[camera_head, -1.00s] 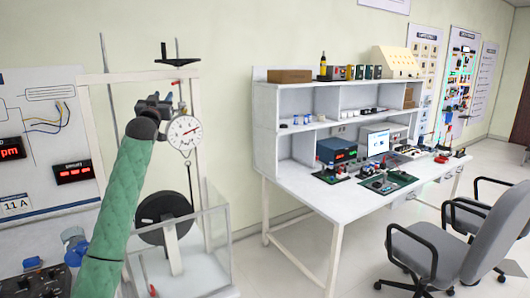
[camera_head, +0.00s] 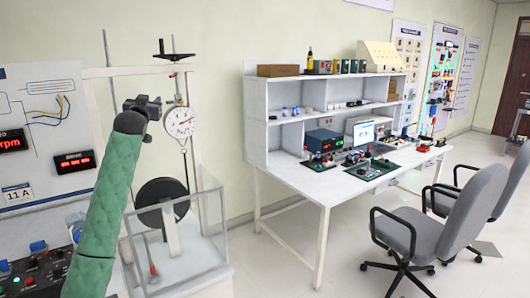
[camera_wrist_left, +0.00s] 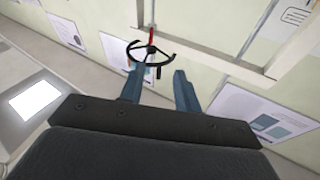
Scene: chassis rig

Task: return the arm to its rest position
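My left arm (camera_head: 108,200), in a green sleeve, rises from the bottom left in the head view. Its gripper (camera_head: 152,106) is at the top of the arm, just left of the round white dial gauge (camera_head: 180,122) in the picture. The left wrist view shows its two blue-grey fingers (camera_wrist_left: 160,86) apart, with nothing held between them. A black handwheel with a red part (camera_wrist_left: 150,52) appears beyond the fingertips there. My right gripper is in neither view.
A test rig frame (camera_head: 130,71) stands by the left arm, with a black disc (camera_head: 160,190) and a clear-walled box (camera_head: 218,235) below. A control panel (camera_head: 30,275) is at lower left. A white workbench (camera_head: 320,186) and grey chairs (camera_head: 470,215) stand right.

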